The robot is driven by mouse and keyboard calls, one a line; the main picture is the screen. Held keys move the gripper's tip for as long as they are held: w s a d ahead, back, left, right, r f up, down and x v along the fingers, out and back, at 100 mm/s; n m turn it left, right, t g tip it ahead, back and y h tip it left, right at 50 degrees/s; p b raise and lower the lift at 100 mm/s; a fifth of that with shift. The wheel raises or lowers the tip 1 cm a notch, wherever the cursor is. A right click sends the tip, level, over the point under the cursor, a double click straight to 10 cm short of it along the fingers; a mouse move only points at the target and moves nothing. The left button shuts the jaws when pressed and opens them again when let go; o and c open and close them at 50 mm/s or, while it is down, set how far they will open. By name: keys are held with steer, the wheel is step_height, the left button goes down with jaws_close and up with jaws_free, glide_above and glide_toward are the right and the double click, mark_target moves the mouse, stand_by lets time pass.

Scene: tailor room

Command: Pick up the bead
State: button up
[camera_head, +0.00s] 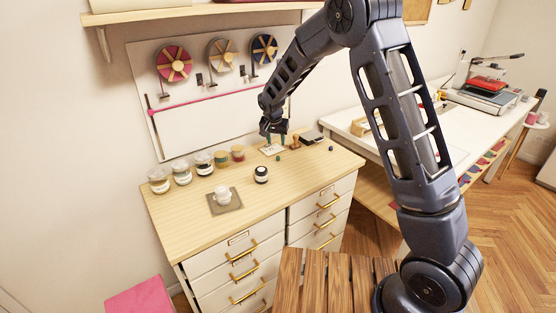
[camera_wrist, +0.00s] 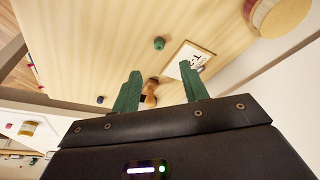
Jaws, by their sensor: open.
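A small dark green bead (camera_head: 278,158) lies on the wooden top of the drawer cabinet (camera_head: 185,219), in front of a small card. It also shows in the wrist view (camera_wrist: 159,43), just beyond the fingertips and between their lines. A second small dark bead (camera_head: 331,149) lies near the cabinet's right edge; it also shows in the wrist view (camera_wrist: 100,99), left of the fingers. My gripper (camera_wrist: 159,67) has two green fingers standing apart, with nothing held between them. In the head view my gripper (camera_head: 275,139) is over the back of the cabinet top, behind the green bead.
A white card (camera_wrist: 188,61) and a wooden stamp (camera_wrist: 150,91) lie close to the fingers. The pegboard wall rises behind. The front right top is mostly clear.

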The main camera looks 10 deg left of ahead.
mark_target(278, 157)
steer(key=x, duration=1)
steer(key=shift+f, duration=0.15)
steer(key=shift+s, duration=0.1)
steer(key=shift+c, duration=0.2)
jaws_close()
